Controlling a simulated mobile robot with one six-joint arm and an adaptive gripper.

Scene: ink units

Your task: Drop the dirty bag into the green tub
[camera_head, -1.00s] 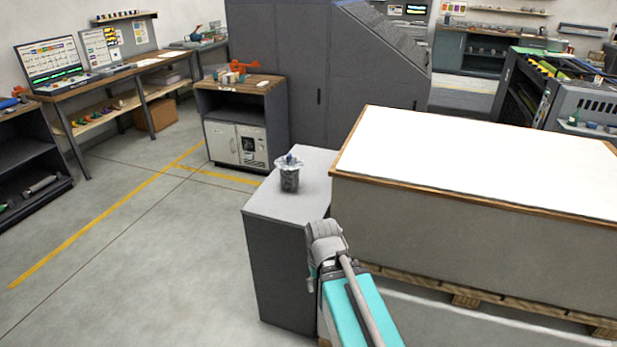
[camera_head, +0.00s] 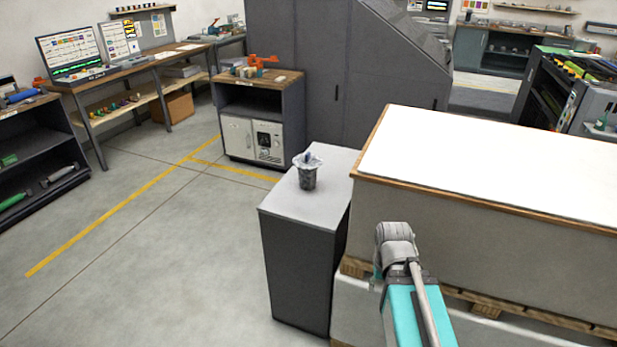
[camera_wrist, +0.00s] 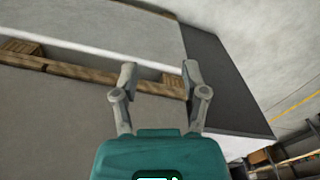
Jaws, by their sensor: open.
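A small dark grey container-like bundle with a crumpled pale top (camera_head: 308,174), perhaps the dirty bag, stands upright on a narrow grey cabinet (camera_head: 312,207). I cannot tell for sure that it is the bag. No green tub shows in either view.
A large block with a white top (camera_head: 490,165) rests on a wooden pallet (camera_head: 485,308) close to my arm. A wooden-topped cart (camera_head: 262,78) and a workbench (camera_head: 150,70) stand behind. The floor (camera_head: 150,270) at the left is clear.

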